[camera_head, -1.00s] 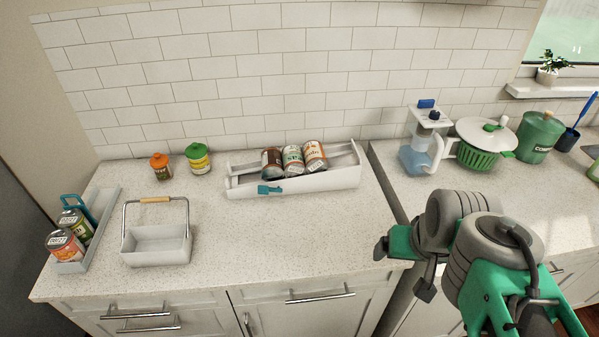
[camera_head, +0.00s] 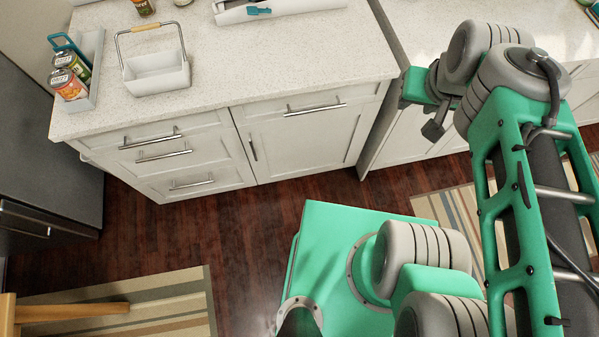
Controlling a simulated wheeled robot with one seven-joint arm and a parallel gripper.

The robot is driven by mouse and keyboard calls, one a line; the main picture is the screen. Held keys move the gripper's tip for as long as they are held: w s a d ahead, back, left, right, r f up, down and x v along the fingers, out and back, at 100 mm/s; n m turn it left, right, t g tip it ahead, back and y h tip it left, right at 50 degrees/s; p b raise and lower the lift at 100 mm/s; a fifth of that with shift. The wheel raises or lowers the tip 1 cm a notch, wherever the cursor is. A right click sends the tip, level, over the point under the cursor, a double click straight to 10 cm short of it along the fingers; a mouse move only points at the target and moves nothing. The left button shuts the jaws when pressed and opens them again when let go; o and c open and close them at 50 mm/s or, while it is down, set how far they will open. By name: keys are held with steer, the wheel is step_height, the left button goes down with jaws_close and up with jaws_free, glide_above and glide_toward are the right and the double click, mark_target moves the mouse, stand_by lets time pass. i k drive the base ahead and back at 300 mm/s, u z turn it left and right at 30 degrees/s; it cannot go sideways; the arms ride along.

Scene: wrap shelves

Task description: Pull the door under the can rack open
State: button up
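The white can rack (camera_head: 290,8) is cut off by the top edge of the head view, with a teal clip (camera_head: 258,11) on its front. Below it, a white cabinet door (camera_head: 310,150) is closed. A dark upright handle (camera_head: 253,149) is near its left edge, and a horizontal metal bar (camera_head: 316,108) is near the top of this cabinet front. My gripper (camera_head: 421,115) is right of the door, apart from both handles. Its two dark fingertips look spread with nothing between them; my arm hides part of it.
Left of the door are drawers with bar handles (camera_head: 163,154). A white caddy (camera_head: 155,73) and a tray with cans (camera_head: 92,85) stand on the counter. A dark appliance (camera_head: 50,160) is at left. Wooden floor (camera_head: 235,220) before the door is clear; striped rugs (camera_head: 160,300) lie nearby.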

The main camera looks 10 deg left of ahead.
mark_target(282, 149)
steer(key=z, duration=0.2)
steer(key=k, duration=0.15)
steer(key=u, duration=0.95)
steer(key=i, duration=0.45)
steer(key=u, duration=0.35)
steer(key=k, duration=0.5)
steer(key=u, duration=1)
steer(key=k, duration=0.8)
steer(key=u, duration=1.2)
steer(key=i, duration=0.8)
steer(key=z, duration=0.7)
steer(key=i, duration=0.6)
steer(key=z, duration=0.7)
